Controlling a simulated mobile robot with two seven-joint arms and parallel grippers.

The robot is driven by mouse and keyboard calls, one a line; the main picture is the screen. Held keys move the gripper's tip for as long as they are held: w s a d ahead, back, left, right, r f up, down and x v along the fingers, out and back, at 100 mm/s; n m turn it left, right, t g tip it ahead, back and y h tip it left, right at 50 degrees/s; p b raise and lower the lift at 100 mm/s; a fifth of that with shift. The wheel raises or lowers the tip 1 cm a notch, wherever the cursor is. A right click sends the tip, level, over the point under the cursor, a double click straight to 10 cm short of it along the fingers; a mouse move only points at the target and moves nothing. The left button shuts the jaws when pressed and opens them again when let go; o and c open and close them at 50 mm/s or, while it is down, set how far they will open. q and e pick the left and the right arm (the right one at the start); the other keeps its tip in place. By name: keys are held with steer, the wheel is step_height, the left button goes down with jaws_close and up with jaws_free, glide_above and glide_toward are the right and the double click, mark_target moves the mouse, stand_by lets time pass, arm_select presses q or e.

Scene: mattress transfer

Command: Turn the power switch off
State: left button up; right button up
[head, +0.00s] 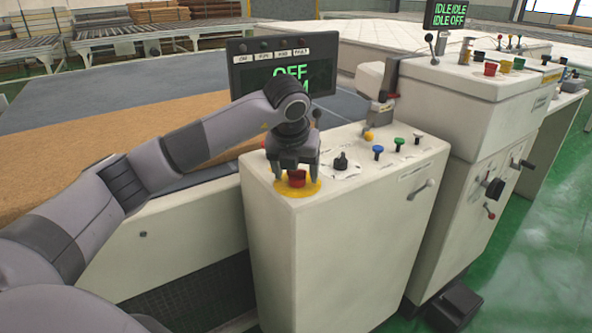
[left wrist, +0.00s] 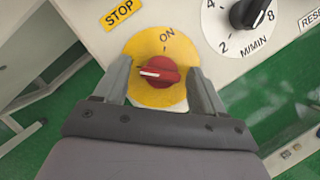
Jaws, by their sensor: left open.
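The power switch is a red rotary knob (head: 296,178) on a round yellow plate (head: 309,187), on top of the near corner of a white control cabinet. In the left wrist view the red knob (left wrist: 158,71) has a white mark pointing left. The word ON is printed at the upper right of its yellow plate (left wrist: 140,44). My left gripper (head: 295,175) is above the knob, pointing down. Its open fingers (left wrist: 162,88) stand on either side of the knob, with gaps showing between them and it. My right gripper is not in view.
A dark display (head: 283,63) behind my arm shows OFF in green, its lower line partly hidden. A black dial (head: 341,161) and blue and green buttons (head: 378,151) sit to the right on the cabinet (head: 345,245). A taller control cabinet (head: 470,120) stands beyond.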

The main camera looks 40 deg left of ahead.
arm_select(q)
steer(key=v, duration=0.7)
steer(key=shift+f, duration=0.1)
